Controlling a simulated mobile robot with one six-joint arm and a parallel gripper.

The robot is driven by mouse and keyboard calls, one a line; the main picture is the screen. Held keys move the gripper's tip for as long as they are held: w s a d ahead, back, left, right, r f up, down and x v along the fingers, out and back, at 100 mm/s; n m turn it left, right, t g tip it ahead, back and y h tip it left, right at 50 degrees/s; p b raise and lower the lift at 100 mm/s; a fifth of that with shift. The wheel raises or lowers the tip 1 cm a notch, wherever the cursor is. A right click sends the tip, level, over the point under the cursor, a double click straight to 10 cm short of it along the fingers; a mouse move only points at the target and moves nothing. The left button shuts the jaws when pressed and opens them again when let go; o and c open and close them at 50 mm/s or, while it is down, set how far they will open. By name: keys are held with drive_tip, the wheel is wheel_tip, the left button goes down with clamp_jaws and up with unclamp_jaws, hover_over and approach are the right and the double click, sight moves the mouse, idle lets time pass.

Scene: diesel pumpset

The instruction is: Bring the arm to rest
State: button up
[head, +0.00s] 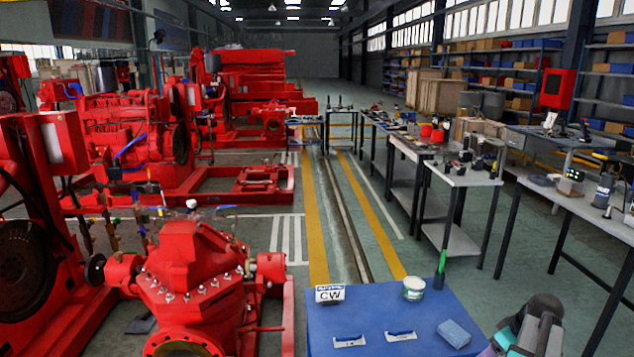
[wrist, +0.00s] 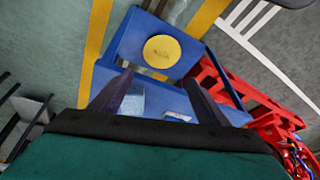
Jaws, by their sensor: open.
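My gripper (wrist: 160,84) is open in the wrist view, its two dark fingers apart with nothing held between them. It points down over a blue stand and is clear of it. In the head view a dark grey and green part of my arm (head: 540,328) shows at the lower right corner, beside the blue table (head: 340,312). The fingers cannot be made out there.
The blue table bears a CW sign (head: 330,293), a white tub (head: 413,289), a green-handled tool (head: 440,268), two white-and-blue pieces and a blue block (head: 455,333). A red pump (head: 190,270) stands left. Workbenches line the right; the marked aisle is clear.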

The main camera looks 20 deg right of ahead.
drive_tip(key=w+a+f+g+y, duration=0.1)
drive_tip(key=w+a+f+g, duration=0.1)
drive_tip(key=a+f, duration=0.65)
drive_tip(key=w+a+f+g, duration=0.1)
drive_tip(key=w+a+f, duration=0.3)
drive_tip(key=a, duration=0.8)
drive_tip(key=w+a+f+g+y, duration=0.1)
drive_tip(key=a+f+g, duration=0.1)
drive_tip(key=a+f, duration=0.7)
drive_tip(key=s+a+f+g+h, duration=0.1)
drive_tip(key=s+a+f+g, duration=0.1)
drive_tip(key=s+a+f, duration=0.4)
drive_tip(key=s+a+f+g+h, duration=0.2)
drive_tip(key=s+a+f, duration=0.4)
drive_tip(key=s+a, duration=0.5)
drive_tip(key=a, duration=0.7)
drive_tip(key=shift+s+a+f, duration=0.2)
drive_tip(key=shift+s+f, duration=0.1)
drive_tip(key=shift+s, duration=0.05)
